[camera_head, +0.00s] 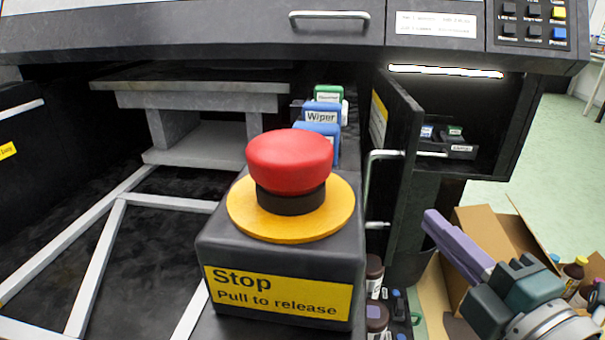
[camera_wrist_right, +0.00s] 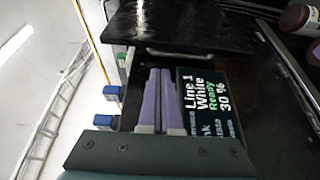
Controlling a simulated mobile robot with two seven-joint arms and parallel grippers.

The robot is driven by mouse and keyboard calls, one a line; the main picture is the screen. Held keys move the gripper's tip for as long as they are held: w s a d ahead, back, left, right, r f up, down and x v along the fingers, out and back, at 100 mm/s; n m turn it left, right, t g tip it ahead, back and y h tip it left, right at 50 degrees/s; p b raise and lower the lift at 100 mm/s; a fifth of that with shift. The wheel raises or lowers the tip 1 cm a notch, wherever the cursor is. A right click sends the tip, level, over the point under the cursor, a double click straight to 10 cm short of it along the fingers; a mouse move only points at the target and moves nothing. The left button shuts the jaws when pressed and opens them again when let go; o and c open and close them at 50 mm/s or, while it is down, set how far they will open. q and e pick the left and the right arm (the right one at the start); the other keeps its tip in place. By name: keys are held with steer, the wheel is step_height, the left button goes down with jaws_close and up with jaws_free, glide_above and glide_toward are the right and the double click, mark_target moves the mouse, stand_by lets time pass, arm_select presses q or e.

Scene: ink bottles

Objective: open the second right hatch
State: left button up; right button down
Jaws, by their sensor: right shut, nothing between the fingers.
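A dark hatch door (camera_head: 405,125) on the right of the machine stands swung open, seen nearly edge-on, with a silver handle (camera_head: 370,170). A lit compartment (camera_head: 490,105) behind it is uncovered. A second silver handle (camera_head: 377,225) shows lower down; its panel is mostly hidden. My right gripper (camera_head: 433,219) has purple fingers, shut and empty, to the right of and below the open door. In the right wrist view its fingers (camera_wrist_right: 160,75) point toward a dark panel (camera_wrist_right: 190,25) with a silver handle (camera_wrist_right: 180,53), apart from it. My left gripper is out of view.
A red stop button (camera_head: 290,162) on a black box stands in front. Labelled blue boxes (camera_head: 318,135) are behind it. An open cardboard box (camera_head: 495,225) and dark bottles (camera_head: 375,275) are low at right. A screen (camera_wrist_right: 210,100) shows beside my fingers. Green floor lies at right.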

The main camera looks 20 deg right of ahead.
mark_target(399, 186)
steer(key=w, duration=0.6)
steer(key=w+d+b, duration=0.1)
steer(key=w, duration=0.2)
steer(key=shift+w+r, duration=0.15)
steer(key=shift+w, duration=0.15)
steer(key=shift+d, duration=0.15)
